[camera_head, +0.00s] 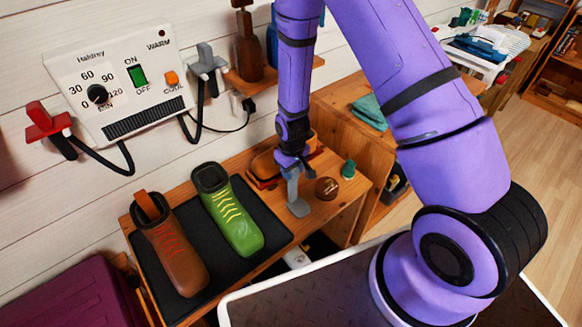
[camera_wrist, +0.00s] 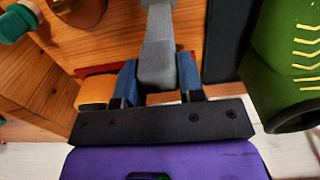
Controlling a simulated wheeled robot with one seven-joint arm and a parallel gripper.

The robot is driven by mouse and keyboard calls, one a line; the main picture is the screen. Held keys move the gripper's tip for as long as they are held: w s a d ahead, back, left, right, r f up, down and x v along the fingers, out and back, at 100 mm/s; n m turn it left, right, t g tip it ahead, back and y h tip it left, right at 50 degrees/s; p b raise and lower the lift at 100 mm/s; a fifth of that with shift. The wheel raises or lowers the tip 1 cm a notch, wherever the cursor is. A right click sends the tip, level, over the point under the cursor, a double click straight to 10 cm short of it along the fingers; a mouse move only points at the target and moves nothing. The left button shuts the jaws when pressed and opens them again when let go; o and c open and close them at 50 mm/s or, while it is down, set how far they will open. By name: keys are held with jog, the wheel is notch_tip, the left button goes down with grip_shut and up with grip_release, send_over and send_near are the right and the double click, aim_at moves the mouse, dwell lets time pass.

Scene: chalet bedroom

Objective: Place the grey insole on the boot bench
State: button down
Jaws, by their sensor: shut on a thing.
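The grey insole (camera_head: 297,198) is held between the blue fingers of my gripper (camera_head: 291,163). It hangs roughly upright over the right part of the wooden boot bench (camera_head: 318,214), right of the dark mat. Its lower end is at or close to the bench top; I cannot tell whether it touches. In the wrist view, the insole (camera_wrist: 160,35) runs away from my gripper (camera_wrist: 158,82), which is shut on its near end.
A brown boot (camera_head: 172,245) and a green boot (camera_head: 228,210) stand on the dark mat (camera_head: 262,206). A round brown tin (camera_head: 327,188), a green-capped jar (camera_head: 348,169) and an orange-and-red item (camera_head: 264,168) crowd the bench's right end. A dryer panel (camera_head: 118,82) is on the wall.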

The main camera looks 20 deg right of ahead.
jog(key=shift+f, duration=0.1)
jog(key=c, duration=0.7)
grip_release()
jog(key=shift+c, duration=0.2)
jog(key=s+d+r+m+t, duration=0.1)
jog(key=s+r, duration=0.1)
jog(key=r, duration=1)
jog(key=s+d+r+t, duration=0.1)
jog(key=s+d+r, duration=0.1)
jog(key=r, duration=1)
jog(key=s+d+r+m+t, duration=0.1)
jog(key=s+r, duration=0.2)
jog(key=r, duration=0.9)
jog(key=s+d+r+t, duration=0.1)
jog(key=s+d+r, duration=0.1)
jog(key=s+r, duration=0.4)
jog(key=s+d+r+m+t, duration=0.1)
jog(key=s+d+r, duration=0.1)
jog(key=s+r, duration=0.4)
jog(key=s, duration=0.5)
jog(key=shift+s+r+m, duration=0.15)
jog(key=shift+s+m, duration=0.05)
jog(key=shift+m, duration=0.1)
